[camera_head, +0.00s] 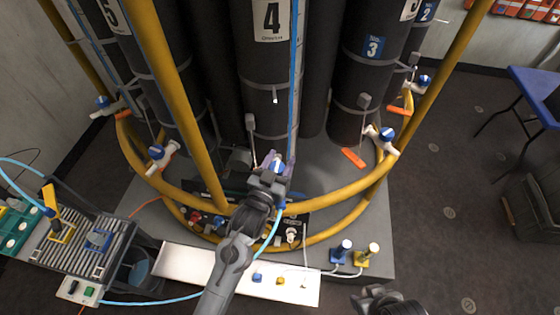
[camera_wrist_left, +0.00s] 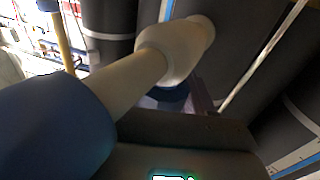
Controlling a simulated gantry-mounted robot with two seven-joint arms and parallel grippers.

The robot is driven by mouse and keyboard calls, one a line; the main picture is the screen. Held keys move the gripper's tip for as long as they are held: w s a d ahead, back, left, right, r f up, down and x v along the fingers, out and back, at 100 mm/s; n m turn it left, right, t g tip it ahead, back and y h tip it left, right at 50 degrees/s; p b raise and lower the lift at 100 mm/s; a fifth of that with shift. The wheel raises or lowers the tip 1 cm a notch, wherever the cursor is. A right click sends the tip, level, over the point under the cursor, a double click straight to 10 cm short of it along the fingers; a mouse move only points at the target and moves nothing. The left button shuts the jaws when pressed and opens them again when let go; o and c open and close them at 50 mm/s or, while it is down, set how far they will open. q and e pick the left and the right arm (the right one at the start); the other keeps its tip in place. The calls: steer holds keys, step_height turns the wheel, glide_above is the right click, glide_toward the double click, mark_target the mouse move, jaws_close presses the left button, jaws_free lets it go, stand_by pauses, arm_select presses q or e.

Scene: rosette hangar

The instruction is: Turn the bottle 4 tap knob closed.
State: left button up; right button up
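Bottle 4 (camera_head: 265,75) is a tall black cylinder at the back centre of the head view, with a white "4" label. Its tap knob (camera_head: 279,167) shows blue and white low on its front, partly hidden by my left gripper (camera_head: 276,163). The gripper's fingers reach around the tap; I cannot tell whether they grip the knob. In the left wrist view a white tap body (camera_wrist_left: 165,60) runs between a large blue part (camera_wrist_left: 50,125) near the camera and the dark bottles. A dark gripper part covers the lower middle. A dark part of my right arm shows at the bottom right; its fingers are unclear.
A yellow ring rail (camera_head: 330,195) curves before the bottles, with yellow uprights. Other blue-knobbed taps (camera_head: 386,136) (camera_head: 157,153) stand at either side. A white panel (camera_head: 185,263) and a grey crate (camera_head: 75,245) lie in front. The floor at right is mostly free.

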arm_select(q)
steer(key=c, duration=0.5)
steer(key=shift+c, duration=0.2)
steer(key=shift+m+h, duration=0.3)
steer(key=shift+h, duration=0.1)
steer(key=m+g+h, duration=0.1)
steer(key=h, duration=0.1)
steer(key=m+g+h+p, duration=0.1)
steer(key=m+g+h, duration=0.1)
steer(key=shift+s+d, duration=0.1)
steer(key=shift+d, duration=0.1)
steer(key=shift+s+d+m+g+h+b, duration=0.15)
steer(key=shift+m+g+h, duration=0.75)
steer(key=shift+g, duration=0.2)
steer(key=shift+s+d+m+g+h+b, duration=0.1)
steer(key=shift+s+m+g+h+b, duration=0.05)
steer(key=shift+m+g+h, duration=0.85)
steer(key=o, duration=1)
steer(key=shift+c, duration=0.2)
